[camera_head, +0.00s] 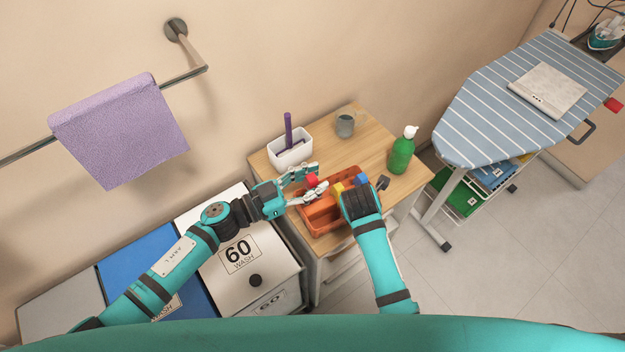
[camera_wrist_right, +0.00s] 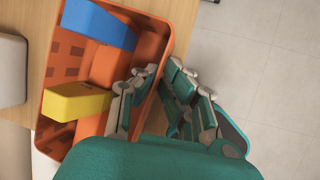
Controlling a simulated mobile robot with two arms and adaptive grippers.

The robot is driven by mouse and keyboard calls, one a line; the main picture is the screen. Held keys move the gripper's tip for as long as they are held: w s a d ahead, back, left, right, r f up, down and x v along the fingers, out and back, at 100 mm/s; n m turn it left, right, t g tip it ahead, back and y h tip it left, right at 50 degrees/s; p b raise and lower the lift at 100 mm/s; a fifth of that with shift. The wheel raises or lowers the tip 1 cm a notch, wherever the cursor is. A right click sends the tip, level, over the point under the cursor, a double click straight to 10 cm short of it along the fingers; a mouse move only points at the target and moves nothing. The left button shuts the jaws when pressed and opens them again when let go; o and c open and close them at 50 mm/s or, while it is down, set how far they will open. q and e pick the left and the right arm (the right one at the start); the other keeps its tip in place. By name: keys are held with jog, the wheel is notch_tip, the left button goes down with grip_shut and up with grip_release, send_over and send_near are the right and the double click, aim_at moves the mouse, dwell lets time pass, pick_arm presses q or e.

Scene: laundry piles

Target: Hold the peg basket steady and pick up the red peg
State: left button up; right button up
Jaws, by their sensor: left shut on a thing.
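The orange peg basket (camera_head: 323,219) stands on the wooden table top; its wall also shows in the right wrist view (camera_wrist_right: 57,75). My left gripper (camera_head: 308,182) is shut on the red peg (camera_head: 312,180) above the basket's left part. My right gripper (camera_wrist_right: 160,72) has fingers on both sides of the basket's wall and looks shut on its rim. In the head view my right arm hides part of the basket. A yellow peg (camera_wrist_right: 77,101) and a blue peg (camera_wrist_right: 98,23) lie in the basket.
A white container (camera_head: 291,149) with a purple stick, a grey mug (camera_head: 345,126) and a green bottle (camera_head: 402,152) stand around the basket on the table (camera_head: 378,127). Laundry bins (camera_head: 262,262) stand left; a striped ironing board (camera_head: 490,105) stands right.

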jog(key=o, duration=0.5)
jog(key=v, duration=1.2)
jog(key=shift+s, duration=0.1)
